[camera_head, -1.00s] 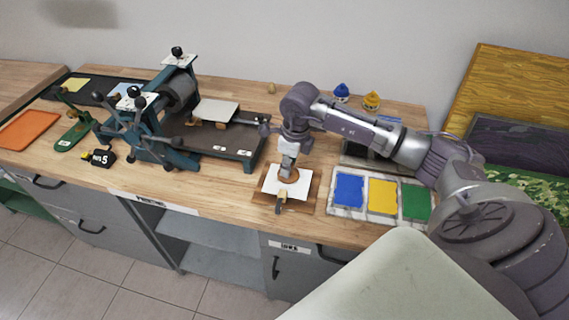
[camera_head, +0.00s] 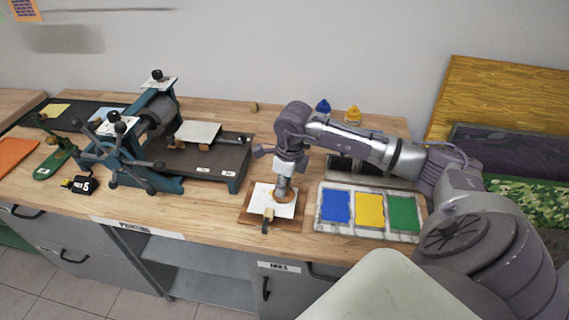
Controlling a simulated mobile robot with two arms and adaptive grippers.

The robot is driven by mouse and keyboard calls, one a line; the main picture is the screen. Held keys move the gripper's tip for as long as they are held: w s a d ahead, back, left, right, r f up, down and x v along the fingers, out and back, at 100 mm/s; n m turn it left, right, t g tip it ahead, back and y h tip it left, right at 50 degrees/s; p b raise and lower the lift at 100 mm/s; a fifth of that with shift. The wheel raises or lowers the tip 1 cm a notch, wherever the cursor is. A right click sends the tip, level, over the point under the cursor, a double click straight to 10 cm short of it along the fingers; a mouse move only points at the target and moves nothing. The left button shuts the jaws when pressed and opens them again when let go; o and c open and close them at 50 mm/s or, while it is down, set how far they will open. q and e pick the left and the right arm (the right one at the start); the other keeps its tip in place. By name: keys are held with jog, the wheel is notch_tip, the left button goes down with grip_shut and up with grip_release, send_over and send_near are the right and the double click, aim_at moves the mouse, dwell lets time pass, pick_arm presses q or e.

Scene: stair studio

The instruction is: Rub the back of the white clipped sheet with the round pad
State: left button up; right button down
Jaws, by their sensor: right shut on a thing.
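The white clipped sheet (camera_head: 264,200) lies on a small brown wooden board near the front edge of the bench. A clip (camera_head: 267,215) grips its front edge. My right gripper (camera_head: 282,185) points straight down over the sheet and is shut on the round pad (camera_head: 280,195). The pad is brown, mostly hidden under the gripper, and appears to rest on the right part of the sheet. My left gripper is not in view.
An ink tray (camera_head: 318,228) with blue, yellow and green panels lies right of the board. A teal press (camera_head: 130,160) with a dark bed stands to the left. Bare bench lies between press and board.

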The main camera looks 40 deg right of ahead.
jog(key=shift+w+a, duration=0.5)
jog(key=shift+w, duration=0.05)
jog(key=shift+w, duration=0.1)
jog(key=shift+w+a+b, duration=0.65)
jog(key=shift+w+a, duration=0.65)
jog(key=shift+w, duration=0.15)
jog(key=shift+s+d+b, duration=0.2)
jog(key=shift+s+d, duration=0.8)
jog(key=shift+s, duration=0.2)
jog(key=shift+s+d+b, duration=0.15)
jog(key=shift+s+d, duration=0.85)
jog(key=shift+s, duration=0.15)
jog(key=shift+s+a, duration=0.4)
jog(key=shift+a, duration=0.1)
jog(key=shift+w+a, duration=0.7)
jog(key=shift+w, duration=0.15)
jog(key=shift+w+a+b, duration=0.55)
jog(key=shift+w+a, duration=0.7)
jog(key=shift+w, duration=0.25)
jog(key=shift+s+d+b, duration=0.3)
jog(key=shift+s+d, duration=1.1)
jog(key=shift+s, duration=0.25)
